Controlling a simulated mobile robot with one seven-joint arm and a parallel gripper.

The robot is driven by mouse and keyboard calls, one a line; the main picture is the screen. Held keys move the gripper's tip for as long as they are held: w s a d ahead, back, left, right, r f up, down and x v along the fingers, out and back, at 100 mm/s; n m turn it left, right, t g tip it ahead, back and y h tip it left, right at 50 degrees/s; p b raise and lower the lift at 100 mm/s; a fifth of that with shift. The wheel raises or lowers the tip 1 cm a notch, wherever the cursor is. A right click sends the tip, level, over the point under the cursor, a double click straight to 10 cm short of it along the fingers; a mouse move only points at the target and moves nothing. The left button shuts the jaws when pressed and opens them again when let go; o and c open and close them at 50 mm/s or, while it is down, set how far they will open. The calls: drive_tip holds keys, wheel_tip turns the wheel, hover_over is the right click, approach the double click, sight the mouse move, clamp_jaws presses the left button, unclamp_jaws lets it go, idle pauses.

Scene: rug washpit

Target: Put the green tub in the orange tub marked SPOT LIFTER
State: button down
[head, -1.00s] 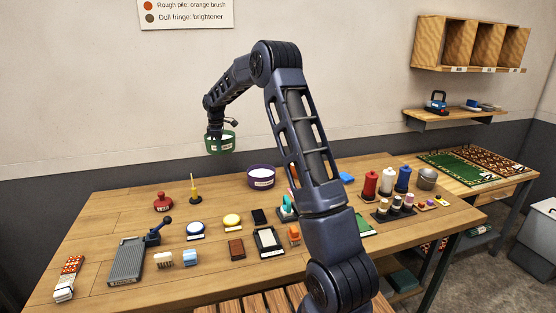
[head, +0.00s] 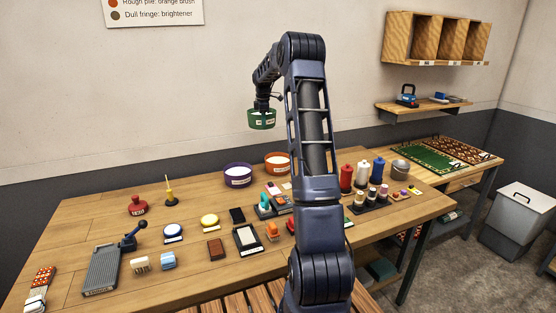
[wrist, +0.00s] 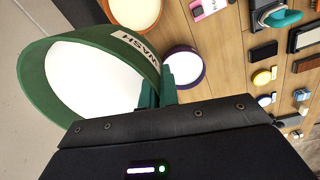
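The green tub (head: 262,121), with a white inside and a label, hangs in the air above the back of the table. It also shows large in the wrist view (wrist: 40,72), where the label reads WASH. My gripper (head: 262,107) is shut on the green tub's rim; in the wrist view its teal fingers (wrist: 158,88) meet the tub wall. The orange tub (head: 277,164) stands at the back of the table, lower and to the right of the green tub. It shows partly at the top of the wrist view (wrist: 135,10). Its label is too small to read.
A purple tub (head: 237,176) stands just left of the orange tub. Brushes, pads and a grey board (head: 102,269) lie in front. The table's back left is fairly clear.

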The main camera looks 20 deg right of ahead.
drive_tip(key=r, duration=0.2)
hover_over(280, 165)
drive_tip(key=f, duration=2)
drive_tip(key=shift+w+d, duration=0.15)
drive_tip(key=shift+w, duration=0.05)
drive_tip(key=shift+f, duration=0.65)
drive_tip(key=c, duration=1.7)
unclamp_jaws()
